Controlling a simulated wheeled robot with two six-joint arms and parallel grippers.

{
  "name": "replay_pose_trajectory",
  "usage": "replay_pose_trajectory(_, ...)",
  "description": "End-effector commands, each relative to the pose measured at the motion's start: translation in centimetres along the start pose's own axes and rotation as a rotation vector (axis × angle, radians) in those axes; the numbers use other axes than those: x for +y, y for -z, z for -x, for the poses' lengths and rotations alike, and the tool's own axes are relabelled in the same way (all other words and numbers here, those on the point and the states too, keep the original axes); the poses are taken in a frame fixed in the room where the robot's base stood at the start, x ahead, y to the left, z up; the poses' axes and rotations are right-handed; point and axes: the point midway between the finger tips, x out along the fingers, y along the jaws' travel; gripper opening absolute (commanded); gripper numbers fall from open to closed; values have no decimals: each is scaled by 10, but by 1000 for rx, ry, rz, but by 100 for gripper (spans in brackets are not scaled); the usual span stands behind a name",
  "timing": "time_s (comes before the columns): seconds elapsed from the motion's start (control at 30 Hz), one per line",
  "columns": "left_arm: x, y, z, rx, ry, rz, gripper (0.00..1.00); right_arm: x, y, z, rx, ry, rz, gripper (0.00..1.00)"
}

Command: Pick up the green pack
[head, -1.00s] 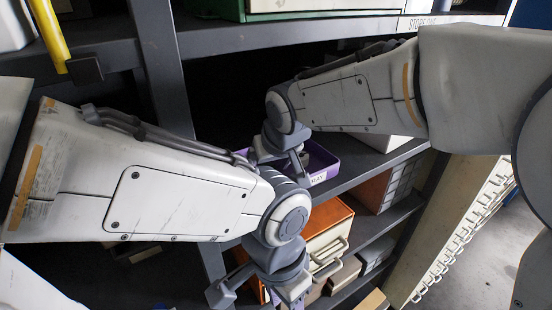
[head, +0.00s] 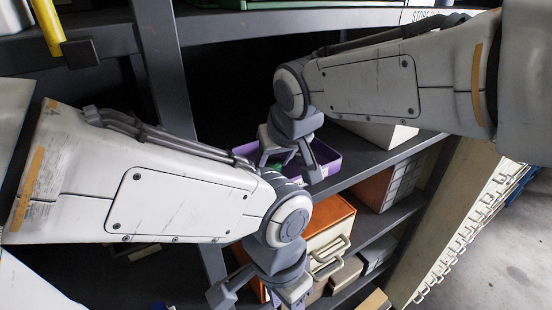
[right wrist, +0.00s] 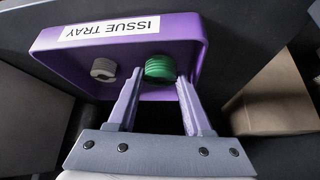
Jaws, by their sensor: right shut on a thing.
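The green pack (right wrist: 160,68) is a small, round, ribbed piece at the purple issue tray (right wrist: 120,42) in the right wrist view. My right gripper (right wrist: 160,76) has a fingertip on each side of it and is shut on it. In the head view my right gripper (head: 289,172) reaches down at the purple tray (head: 326,160), which its fingers partly cover. The pack's lower side is hidden. My left gripper (head: 257,297) is low in the head view, fingers apart with nothing seen between them, away from the tray.
A grey ribbed piece (right wrist: 103,69) is in the tray left of the green pack. The tray stands on a dark shelf (head: 365,165). An orange bin (head: 332,215) and several boxes fill the shelves below. A dark upright (head: 160,70) stands left of the tray.

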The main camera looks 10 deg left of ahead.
Motion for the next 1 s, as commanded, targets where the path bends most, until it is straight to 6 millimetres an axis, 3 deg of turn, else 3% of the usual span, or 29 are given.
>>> replay_pose_trajectory(0.1,-1,-1,-14,0,0,1,50,-1,-14,22,8,2,1,0)
replay_pose_trajectory(0.5,-3,-2,-35,0,0,-1,50,0,-53,90,5,1,1,0)
replay_pose_trajectory(0.7,-3,-2,-38,0,0,-1,50,0,-62,107,2,0,1,0)
replay_pose_trajectory(1.0,-3,-2,-38,0,0,-1,50,0,-63,110,1,0,0,0)
